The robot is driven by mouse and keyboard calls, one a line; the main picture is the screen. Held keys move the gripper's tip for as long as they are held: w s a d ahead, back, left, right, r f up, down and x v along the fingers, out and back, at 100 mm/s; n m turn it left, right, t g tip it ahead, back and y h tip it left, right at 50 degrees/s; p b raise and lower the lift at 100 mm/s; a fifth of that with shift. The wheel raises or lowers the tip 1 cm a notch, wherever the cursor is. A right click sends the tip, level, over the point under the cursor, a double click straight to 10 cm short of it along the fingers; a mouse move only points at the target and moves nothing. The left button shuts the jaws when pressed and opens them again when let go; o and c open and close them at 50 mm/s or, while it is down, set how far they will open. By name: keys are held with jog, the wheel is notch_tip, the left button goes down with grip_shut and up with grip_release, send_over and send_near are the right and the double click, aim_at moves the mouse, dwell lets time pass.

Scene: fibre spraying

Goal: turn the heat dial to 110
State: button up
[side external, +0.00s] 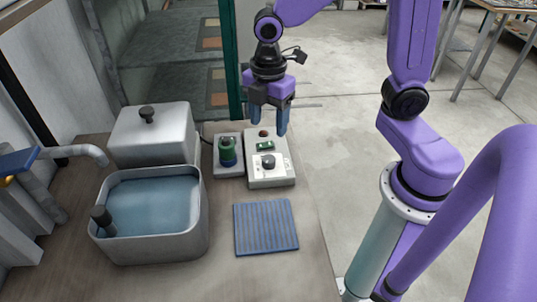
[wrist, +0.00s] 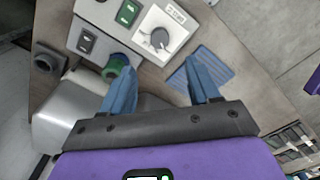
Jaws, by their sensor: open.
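The heat dial (side external: 268,161) is a dark round knob on a pale plate, on top of a light grey control box (side external: 283,181). The dial also shows in the wrist view (wrist: 159,38), with a small label beside it; its setting is too small to read. My gripper (side external: 269,128) is open and empty, with two blue fingers pointing down. It hangs above the control box, apart from the dial. In the wrist view the fingers (wrist: 161,92) are spread, and the dial lies beyond them, near the top middle.
A green knob (side external: 227,150) stands on a smaller box left of the control box. A water basin (side external: 152,207) and a lidded grey container (side external: 152,137) are further left. A blue striped mat (side external: 265,227) lies in front. The bench (side external: 225,275) is bare near its front.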

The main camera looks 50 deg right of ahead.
aim_at(269, 159)
notch_tip(269, 159, down, 11)
jog(key=shift+f, duration=0.15)
dwell(0.4)
jog(key=c, duration=1)
